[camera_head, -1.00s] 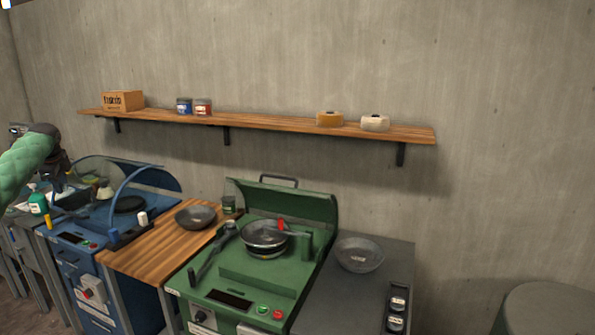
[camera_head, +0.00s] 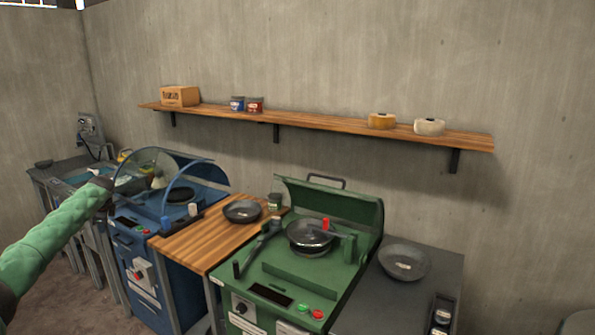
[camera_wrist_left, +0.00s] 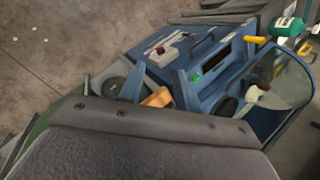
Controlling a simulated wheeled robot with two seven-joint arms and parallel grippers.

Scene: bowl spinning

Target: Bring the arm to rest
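My left arm, in a green quilted sleeve (camera_head: 50,240), comes in from the lower left in the head view and slants up to the right. Its dark end, with my left gripper (camera_head: 105,183), shows in front of the blue machine (camera_head: 150,222). The fingers are too small to make out, so I cannot tell open from shut. In the left wrist view a dark grey body fills the bottom, and the blue machine (camera_wrist_left: 195,75) lies beyond it. I see nothing held. My right gripper is in neither view.
A wooden counter (camera_head: 190,248) with a dark bowl (camera_head: 242,211) stands between the blue machine and the green machine (camera_head: 272,270). A grey bowl (camera_head: 404,262) sits right of that. A wall shelf (camera_head: 330,125) hangs above. Brown floor (camera_wrist_left: 60,45) is open at the wrist view's left.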

